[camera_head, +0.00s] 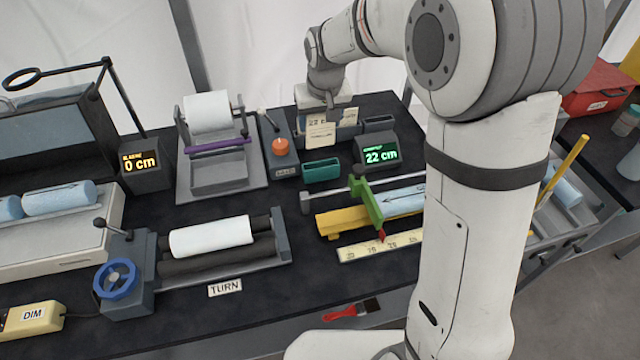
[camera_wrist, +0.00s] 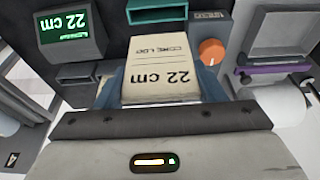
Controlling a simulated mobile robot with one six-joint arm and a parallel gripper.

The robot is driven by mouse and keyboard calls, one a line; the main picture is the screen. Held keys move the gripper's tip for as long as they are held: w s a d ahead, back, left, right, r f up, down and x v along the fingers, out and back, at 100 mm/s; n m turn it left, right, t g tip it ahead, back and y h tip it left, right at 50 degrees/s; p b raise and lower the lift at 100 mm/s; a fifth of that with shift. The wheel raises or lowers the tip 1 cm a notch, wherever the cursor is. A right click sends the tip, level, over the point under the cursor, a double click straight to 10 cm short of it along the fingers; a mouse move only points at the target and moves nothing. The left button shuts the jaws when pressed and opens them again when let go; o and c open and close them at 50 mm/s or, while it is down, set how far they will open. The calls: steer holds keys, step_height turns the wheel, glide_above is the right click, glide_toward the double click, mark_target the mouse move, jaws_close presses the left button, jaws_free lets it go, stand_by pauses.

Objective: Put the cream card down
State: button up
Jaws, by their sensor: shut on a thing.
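The cream card (camera_wrist: 160,72) reads "CORE LOG" and "22 cm", seen upside down in the wrist view. My gripper (camera_wrist: 160,90) is shut on it, with blue-grey fingers at its two sides. In the head view the gripper (camera_head: 331,112) is at the back of the black table, and the card (camera_head: 320,134) shows below it with part of its print. I cannot tell whether the card touches the table or anything under it.
A display reading 22 cm (camera_head: 378,153) stands right of the card. An orange knob (camera_head: 280,146) is to the left, and a teal tray (camera_head: 322,170) is in front. A white roll on a grey stand (camera_head: 207,113) stands further left. A green slider (camera_head: 367,204) sits nearer the front.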

step_height(320, 180, down, 10)
steer(key=shift+f+p, duration=0.25)
steer(key=shift+p, duration=0.4)
steer(key=shift+f, duration=0.2)
steer(key=o, duration=1)
steer(key=shift+r, duration=0.1)
steer(key=shift+c, duration=0.2)
steer(key=b+v, duration=0.1)
steer(key=v, duration=1.1)
steer(key=shift+r+b, duration=0.15)
steer(key=shift+b, duration=0.25)
steer(key=s+d+r+m, duration=0.1)
steer(key=s+d, duration=0.6)
steer(key=s, duration=0.5)
steer(key=s+d+r+m, duration=0.1)
steer(key=s+d+m, duration=0.1)
steer(key=s+d, duration=0.6)
steer(key=s, duration=0.3)
steer(key=shift+s+d+h, duration=0.25)
steer(key=shift+s+h, duration=0.15)
